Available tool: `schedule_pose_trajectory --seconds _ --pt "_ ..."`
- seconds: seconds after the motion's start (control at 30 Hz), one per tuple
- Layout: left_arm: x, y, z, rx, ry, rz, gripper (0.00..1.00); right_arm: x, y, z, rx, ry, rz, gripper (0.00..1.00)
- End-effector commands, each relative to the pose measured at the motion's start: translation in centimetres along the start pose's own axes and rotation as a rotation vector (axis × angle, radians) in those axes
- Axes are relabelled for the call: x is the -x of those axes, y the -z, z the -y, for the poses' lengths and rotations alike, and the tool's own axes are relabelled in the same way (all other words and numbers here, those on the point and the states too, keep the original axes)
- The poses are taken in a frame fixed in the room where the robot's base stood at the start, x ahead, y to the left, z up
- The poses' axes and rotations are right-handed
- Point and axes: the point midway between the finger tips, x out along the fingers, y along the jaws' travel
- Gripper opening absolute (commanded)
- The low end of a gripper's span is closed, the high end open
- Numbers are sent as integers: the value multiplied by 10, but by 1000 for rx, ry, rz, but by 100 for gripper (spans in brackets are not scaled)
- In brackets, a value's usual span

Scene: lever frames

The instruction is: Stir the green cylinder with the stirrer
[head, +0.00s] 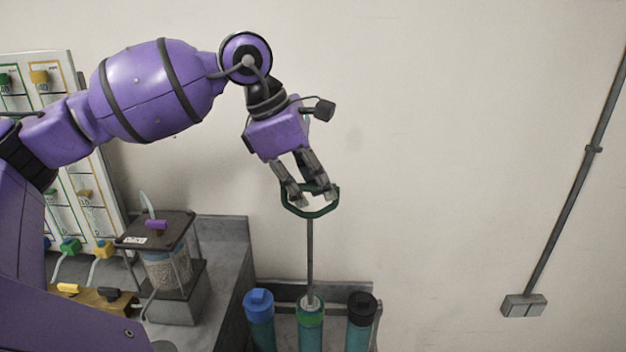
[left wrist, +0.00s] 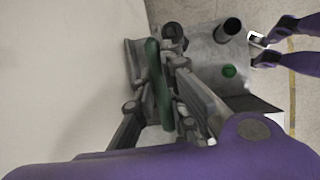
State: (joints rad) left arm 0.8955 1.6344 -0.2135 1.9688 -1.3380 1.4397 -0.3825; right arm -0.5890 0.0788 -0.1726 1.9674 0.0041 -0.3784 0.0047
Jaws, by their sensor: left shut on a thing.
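The stirrer has a dark green loop handle (head: 311,207) and a thin grey rod (head: 310,255) that hangs nearly upright. My left gripper (head: 311,193) is shut on the handle, high above the cylinders. The handle also shows between the fingers in the left wrist view (left wrist: 157,85). The green cylinder (head: 311,332) stands directly below, a teal tube with a green rim at its top. The rod's lower end meets the middle of that top; I cannot tell how deep it goes in.
A blue-capped cylinder (head: 259,306) stands close on the left and a black-capped one (head: 361,309) close on the right. Further left are a lidded clear container of pellets (head: 168,268) and a panel with coloured parts (head: 70,190). The wall is behind; the right side is clear.

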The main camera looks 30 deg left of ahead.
Motion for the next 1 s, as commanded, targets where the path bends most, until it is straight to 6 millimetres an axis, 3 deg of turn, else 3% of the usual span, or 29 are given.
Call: schedule_pose_trajectory --seconds 0.7,1.0 --pt "-46 19 8 1 1 -2 0 -3 -20 -4 10 -1 30 68" --pt "-50 20 8 -1 -2 1 0 -4 -20 1 -4 0 29 68"
